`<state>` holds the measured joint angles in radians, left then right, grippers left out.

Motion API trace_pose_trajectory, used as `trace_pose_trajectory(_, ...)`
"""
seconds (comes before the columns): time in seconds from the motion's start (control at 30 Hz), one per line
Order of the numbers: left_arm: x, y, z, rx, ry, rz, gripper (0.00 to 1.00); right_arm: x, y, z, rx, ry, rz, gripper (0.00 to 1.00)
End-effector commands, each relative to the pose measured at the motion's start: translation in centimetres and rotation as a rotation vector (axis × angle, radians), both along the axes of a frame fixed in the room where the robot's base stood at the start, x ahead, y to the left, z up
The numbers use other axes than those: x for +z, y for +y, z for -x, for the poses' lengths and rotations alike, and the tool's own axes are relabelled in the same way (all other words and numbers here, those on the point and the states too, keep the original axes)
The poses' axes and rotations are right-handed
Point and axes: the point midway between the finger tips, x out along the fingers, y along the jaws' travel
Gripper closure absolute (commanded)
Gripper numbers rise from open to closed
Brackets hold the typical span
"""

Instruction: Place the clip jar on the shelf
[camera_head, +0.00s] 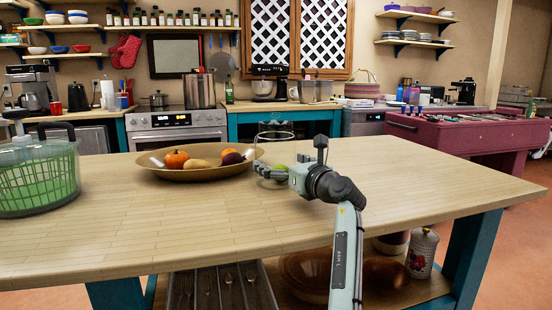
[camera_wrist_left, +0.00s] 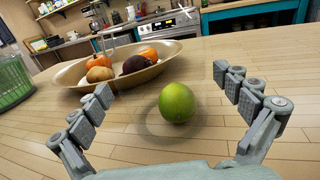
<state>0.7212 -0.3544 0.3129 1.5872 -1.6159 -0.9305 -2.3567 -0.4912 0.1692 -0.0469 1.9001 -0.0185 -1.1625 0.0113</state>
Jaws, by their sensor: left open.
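The clip jar (camera_head: 275,137) looks like a clear glass jar with a thin wire rim, upright on the wooden table. A green lime (camera_wrist_left: 178,103) shows in or behind its glass; I cannot tell which. The glass is barely visible in the left wrist view. My left gripper (camera_head: 281,173) is open at the jar's lower part, its fingers spread on both sides of the lime in the left wrist view; contact with the glass cannot be told. Wall shelves (camera_head: 413,42) stand at the back right, and a low shelf (camera_head: 405,291) is under the table. My right gripper is out of view.
A wide brown bowl (camera_head: 167,174) with fruit and vegetables stands left of the jar. A green basket (camera_head: 38,180) is at the far left. The tabletop (camera_head: 430,165) right of my arm is clear. A patterned canister (camera_head: 422,253) occupies the low shelf's right end.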

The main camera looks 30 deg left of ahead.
Motion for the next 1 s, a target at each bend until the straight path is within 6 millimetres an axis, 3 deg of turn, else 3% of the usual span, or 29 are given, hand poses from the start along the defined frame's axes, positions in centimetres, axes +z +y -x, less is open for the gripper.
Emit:
trace_pose_trajectory(0.13,0.1,1.7,-0.7,0.001,0.0,-0.001,0.0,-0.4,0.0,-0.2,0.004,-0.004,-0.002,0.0)
trace_pose_trajectory(0.43,0.0,2.0,-0.9,-0.001,-0.002,-0.001,0.01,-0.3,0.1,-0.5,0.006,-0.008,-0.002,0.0)
trace_pose_trajectory(1.0,0.4,1.9,-0.9,-0.001,-0.006,-0.006,0.72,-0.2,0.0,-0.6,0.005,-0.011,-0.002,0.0)
